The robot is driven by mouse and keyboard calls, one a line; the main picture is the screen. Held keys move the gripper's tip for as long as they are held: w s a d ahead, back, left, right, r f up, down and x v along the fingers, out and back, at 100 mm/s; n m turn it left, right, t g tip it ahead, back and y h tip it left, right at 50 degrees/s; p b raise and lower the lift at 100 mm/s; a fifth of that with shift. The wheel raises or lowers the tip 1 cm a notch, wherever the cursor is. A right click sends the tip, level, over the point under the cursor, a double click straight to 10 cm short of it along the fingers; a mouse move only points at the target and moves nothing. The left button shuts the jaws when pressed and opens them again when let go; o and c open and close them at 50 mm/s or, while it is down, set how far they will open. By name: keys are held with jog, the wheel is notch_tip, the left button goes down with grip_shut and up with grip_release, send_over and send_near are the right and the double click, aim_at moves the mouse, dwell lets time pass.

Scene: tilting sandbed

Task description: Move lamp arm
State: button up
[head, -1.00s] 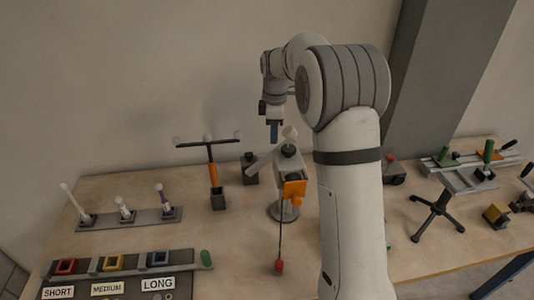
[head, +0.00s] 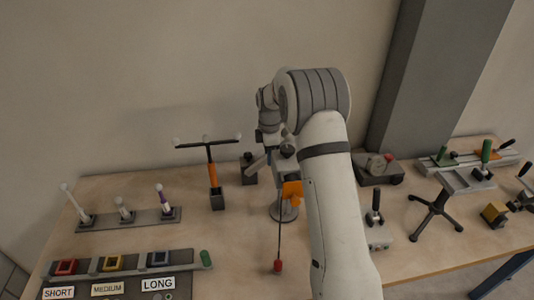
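A lamp-like stand with a round grey base (head: 284,211) is on the table at the middle. It carries a pale tilted arm (head: 258,163), a dark knob (head: 288,151) and an orange block (head: 292,190). A thin dark rod runs down from the block to a red tip (head: 278,266). My gripper (head: 270,141) points down at the top of the stand, overlapping its upper part in the picture. Its fingertips are small and partly lost against the stand, so contact and opening cannot be told. My forearm covers the area right of the stand.
A black T-shaped post with an orange grip (head: 213,174) and a dark block (head: 249,170) stand left of the lamp. A peg rack (head: 130,220) and labelled sockets (head: 120,264) are further left. A grey box (head: 378,170) and a black-legged stand (head: 437,208) are at right.

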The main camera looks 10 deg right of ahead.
grip_shut()
dwell(0.3)
jog(key=shift+a, duration=0.3)
jog(key=shift+d, duration=0.3)
